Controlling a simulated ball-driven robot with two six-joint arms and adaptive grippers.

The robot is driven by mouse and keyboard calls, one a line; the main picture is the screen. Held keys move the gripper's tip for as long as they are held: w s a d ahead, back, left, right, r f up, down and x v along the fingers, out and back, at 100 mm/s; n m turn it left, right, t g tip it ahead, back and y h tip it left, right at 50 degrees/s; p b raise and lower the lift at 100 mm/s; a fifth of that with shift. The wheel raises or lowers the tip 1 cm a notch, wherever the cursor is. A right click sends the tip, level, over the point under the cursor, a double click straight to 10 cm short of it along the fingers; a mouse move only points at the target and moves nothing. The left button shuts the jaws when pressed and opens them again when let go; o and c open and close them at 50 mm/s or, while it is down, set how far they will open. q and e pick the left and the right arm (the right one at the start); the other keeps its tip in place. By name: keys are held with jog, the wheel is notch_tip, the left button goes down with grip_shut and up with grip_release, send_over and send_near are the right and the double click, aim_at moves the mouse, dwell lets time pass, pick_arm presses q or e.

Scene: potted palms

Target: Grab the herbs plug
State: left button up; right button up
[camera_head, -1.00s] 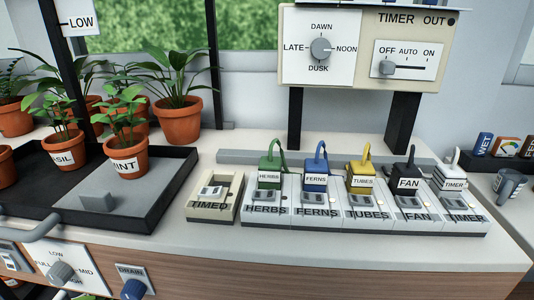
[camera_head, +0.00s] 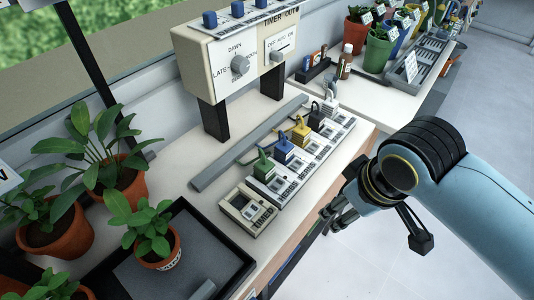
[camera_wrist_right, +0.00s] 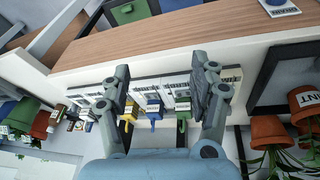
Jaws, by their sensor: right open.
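The herbs plug (camera_head: 264,168) is green, with a looped green cord, and sits in the near end of the power strip (camera_head: 312,160). It also shows in the right wrist view (camera_wrist_right: 183,121), between the fingers and closer to the right one. My right gripper (camera_head: 338,212) is in front of the counter's edge, apart from the plug. In the right wrist view my right gripper (camera_wrist_right: 160,68) is open and empty, its fingers spread across the strip. My left gripper is not in view.
The blue ferns plug (camera_head: 284,147) and yellow tubes plug (camera_head: 301,130) stand close beside the herbs plug. The timed socket (camera_head: 247,212) is at the strip's near end. The timer panel (camera_head: 235,62) stands behind. Potted plants and a dark tray (camera_head: 228,262) are left.

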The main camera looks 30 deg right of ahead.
notch_tip(320, 180, up, 7)
jog(key=w+p, duration=0.1)
jog(key=p, duration=0.1)
jog(key=n+g+y+p, duration=0.1)
jog(key=n+g, duration=0.2)
send_over(263, 163)
jog(key=f, duration=0.6)
jog(key=shift+s+a+f, duration=0.1)
jog(key=shift+s+f, duration=0.1)
jog(key=shift+s, duration=0.1)
jog(key=shift+w+f, duration=0.15)
jog(key=shift+f, duration=1.35)
jog(key=shift+w+f, duration=0.1)
jog(key=shift+f, duration=1.4)
jog(key=c, duration=1.2)
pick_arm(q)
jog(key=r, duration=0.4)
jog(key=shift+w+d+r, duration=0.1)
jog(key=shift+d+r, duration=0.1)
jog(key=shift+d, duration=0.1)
pick_arm(e)
jog(key=shift+c, duration=0.2)
jog(key=shift+r, duration=0.1)
